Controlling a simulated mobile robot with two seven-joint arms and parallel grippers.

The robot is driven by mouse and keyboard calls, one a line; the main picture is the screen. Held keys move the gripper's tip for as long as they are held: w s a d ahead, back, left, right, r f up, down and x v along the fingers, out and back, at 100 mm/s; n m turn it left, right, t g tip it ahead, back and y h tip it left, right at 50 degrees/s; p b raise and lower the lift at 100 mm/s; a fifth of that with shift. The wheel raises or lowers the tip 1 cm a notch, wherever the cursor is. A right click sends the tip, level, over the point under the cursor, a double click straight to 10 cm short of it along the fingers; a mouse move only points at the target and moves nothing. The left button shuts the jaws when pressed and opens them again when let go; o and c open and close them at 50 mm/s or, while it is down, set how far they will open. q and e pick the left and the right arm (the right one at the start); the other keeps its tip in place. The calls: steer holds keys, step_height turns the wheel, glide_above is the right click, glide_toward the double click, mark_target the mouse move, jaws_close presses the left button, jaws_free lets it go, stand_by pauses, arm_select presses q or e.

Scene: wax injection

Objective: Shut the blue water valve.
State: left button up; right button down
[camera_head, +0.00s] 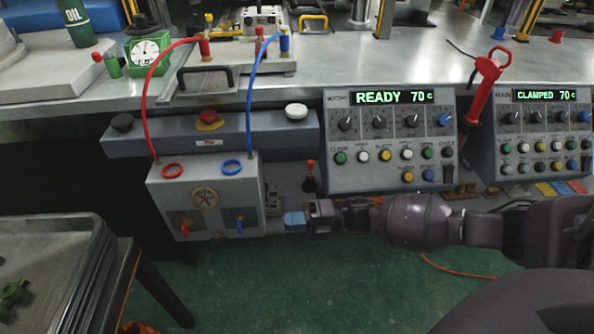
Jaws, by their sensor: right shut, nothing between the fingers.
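The grey water box (205,195) stands below the bench edge. The blue water valve (239,225) is a small blue handle low on the right of its front face. It looks roughly upright, but it is too small to tell its exact turn. A red valve handle (186,230) sits on the left of the same face. My right gripper (291,219) comes in from the right, to the right of the box and level with the blue handle. Its light-blue fingers are shut and empty, apart from the handle. My left gripper is not in view.
A blue hose (249,95) and a red hose (145,100) rise from the box top to the bench. A control panel reading READY (390,140) is above my right arm. A metal tray (50,270) stands at lower left.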

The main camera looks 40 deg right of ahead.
mark_target(240, 224)
steer(key=b+x, duration=0.1)
steer(key=x, duration=0.7)
steer(key=shift+w+a+f, duration=0.15)
steer(key=shift+w+a+b, duration=0.35)
steer(key=shift+w+a, duration=0.05)
steer(key=shift+a, duration=0.2)
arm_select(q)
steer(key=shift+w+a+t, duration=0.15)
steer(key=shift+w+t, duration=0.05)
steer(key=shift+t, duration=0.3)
arm_select(e)
steer(key=shift+w+r, duration=0.1)
steer(key=shift+r, duration=0.15)
steer(key=shift+r+p, duration=0.1)
steer(key=shift+p, duration=0.2)
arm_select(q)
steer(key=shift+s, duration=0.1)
arm_select(e)
steer(key=shift+h, duration=0.4)
